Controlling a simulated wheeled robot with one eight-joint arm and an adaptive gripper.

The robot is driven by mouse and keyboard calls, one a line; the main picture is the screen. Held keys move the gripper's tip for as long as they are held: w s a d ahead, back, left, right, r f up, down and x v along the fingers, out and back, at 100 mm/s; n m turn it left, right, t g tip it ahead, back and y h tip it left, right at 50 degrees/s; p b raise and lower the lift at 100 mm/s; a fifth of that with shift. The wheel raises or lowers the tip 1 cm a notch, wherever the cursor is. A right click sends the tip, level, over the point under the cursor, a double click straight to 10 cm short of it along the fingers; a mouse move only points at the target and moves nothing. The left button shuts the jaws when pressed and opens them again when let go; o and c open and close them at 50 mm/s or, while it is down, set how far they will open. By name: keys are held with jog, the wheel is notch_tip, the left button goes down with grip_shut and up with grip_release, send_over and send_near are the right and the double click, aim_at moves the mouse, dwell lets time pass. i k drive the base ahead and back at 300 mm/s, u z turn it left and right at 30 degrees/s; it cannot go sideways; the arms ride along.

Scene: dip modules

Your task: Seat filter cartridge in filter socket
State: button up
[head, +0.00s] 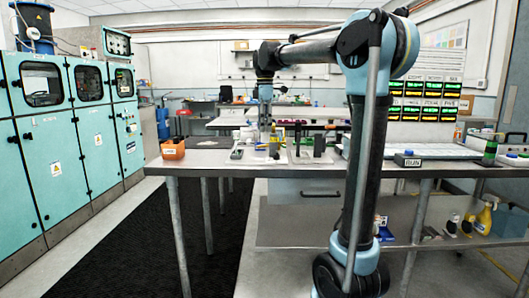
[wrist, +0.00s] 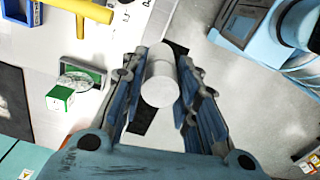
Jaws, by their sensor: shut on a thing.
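A white cylinder (wrist: 160,82), which looks like the filter cartridge, sits between the two blue-grey fingers of my gripper (wrist: 156,76) in the wrist view. The fingers close on it from both sides, and its round end faces the camera. In the head view my gripper (head: 272,146) points down over the left part of the workbench. The cartridge is too small there to make out clearly. I cannot pick out the filter socket for sure. Part of the surface beyond the cartridge is hidden by it and the fingers.
A green-and-white box (wrist: 60,97) and a yellow T-handle (wrist: 78,10) lie left in the wrist view; a blue device (wrist: 245,22) is upper right. An orange bin (head: 173,149) stands at the bench's left end.

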aim_at(260, 150)
jog(key=i, duration=0.9)
jog(key=u, duration=0.05)
